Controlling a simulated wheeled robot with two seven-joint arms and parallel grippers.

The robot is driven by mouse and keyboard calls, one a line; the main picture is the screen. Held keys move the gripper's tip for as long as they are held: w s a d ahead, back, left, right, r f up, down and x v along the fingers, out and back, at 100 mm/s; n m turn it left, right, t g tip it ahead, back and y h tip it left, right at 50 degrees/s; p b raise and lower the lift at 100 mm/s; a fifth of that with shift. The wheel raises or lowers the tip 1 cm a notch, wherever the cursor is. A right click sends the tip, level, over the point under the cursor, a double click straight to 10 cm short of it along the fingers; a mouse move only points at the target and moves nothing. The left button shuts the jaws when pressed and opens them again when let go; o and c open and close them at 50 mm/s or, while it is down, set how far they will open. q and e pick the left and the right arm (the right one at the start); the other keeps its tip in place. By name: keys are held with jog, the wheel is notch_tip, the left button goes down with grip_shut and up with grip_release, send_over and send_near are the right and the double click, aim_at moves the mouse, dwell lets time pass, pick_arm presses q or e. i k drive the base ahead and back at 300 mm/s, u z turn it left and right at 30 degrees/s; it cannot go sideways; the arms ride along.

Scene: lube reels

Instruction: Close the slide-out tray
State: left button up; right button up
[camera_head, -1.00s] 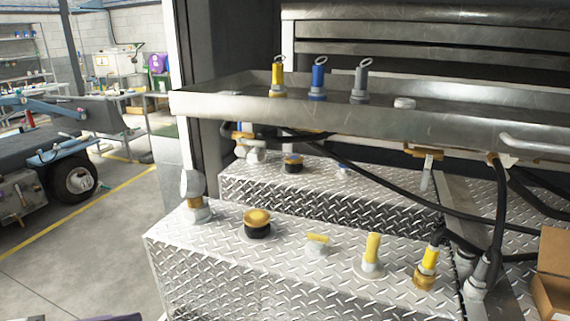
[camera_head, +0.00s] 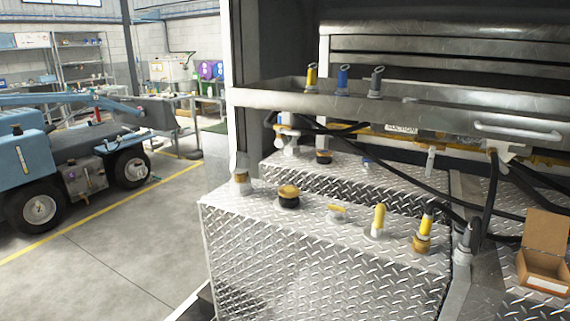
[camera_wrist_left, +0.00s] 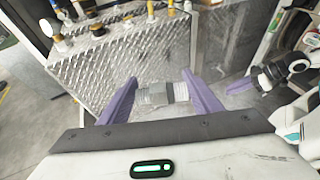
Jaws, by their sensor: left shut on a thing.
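The slide-out tray (camera_head: 350,107) is a grey metal tray with a bar handle (camera_head: 518,132) on its front, at the upper right of the head view. It sticks out over the diamond-plate boxes. Yellow, blue and grey fittings stand at its left end. Neither gripper shows in the head view. In the left wrist view my left gripper (camera_wrist_left: 163,88) is shut on a silver-grey cylindrical piece (camera_wrist_left: 160,93), apart from the tray. My right gripper (camera_wrist_left: 256,80) shows at the right of that view; its jaw opening is unclear.
A diamond-plate box (camera_head: 320,255) with capped fittings stands below the tray. Black hoses (camera_head: 490,200) hang at its right. An open cardboard box (camera_head: 545,262) sits at the lower right. Clear floor (camera_head: 110,265) lies left; a blue vehicle (camera_head: 60,165) stands beyond it.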

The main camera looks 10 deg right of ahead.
aim_at(539, 121)
jog(key=z, duration=0.7)
jog(key=i, duration=0.3)
